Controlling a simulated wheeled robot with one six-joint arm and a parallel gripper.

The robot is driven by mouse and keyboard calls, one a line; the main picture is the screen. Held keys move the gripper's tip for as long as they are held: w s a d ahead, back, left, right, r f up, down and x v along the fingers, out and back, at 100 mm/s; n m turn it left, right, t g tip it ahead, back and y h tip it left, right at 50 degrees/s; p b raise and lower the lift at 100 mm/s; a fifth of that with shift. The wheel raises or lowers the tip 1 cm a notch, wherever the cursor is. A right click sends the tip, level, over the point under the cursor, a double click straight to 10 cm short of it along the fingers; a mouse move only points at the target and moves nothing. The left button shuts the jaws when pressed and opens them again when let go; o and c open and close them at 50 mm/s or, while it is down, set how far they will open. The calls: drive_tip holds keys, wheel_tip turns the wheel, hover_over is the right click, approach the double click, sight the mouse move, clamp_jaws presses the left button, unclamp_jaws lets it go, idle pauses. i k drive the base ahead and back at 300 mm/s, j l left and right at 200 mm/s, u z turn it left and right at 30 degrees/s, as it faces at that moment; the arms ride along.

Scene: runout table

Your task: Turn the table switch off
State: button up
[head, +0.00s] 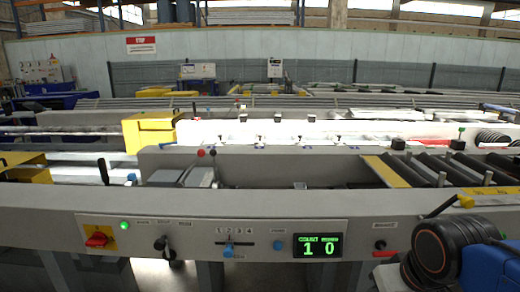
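The front panel of the runout table (200,205) runs across the lower part of the head view. At its left is a red rotary switch (97,240) on a yellow plate, beside a lit green lamp (124,225). To the right is a black-handled lever (161,245) with small labels above it, which I cannot read surely. I cannot tell for sure which control is the table switch. My gripper is not visible. A black rounded part with an orange ring and a blue part at the lower right look like my arm.
Farther right on the panel are a blue slider (228,249) below marks 1 to 4, a blue button (278,245), a green display (318,246) reading "1 0", and a small red-and-black knob (380,245). Rollers (445,168) lie on top at right. The space before the left panel looks clear.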

sight(99, 239)
drive_tip(key=z, duration=1.3)
drive_tip(key=k+j+u, duration=0.1)
drive_tip(key=u, duration=2.55)
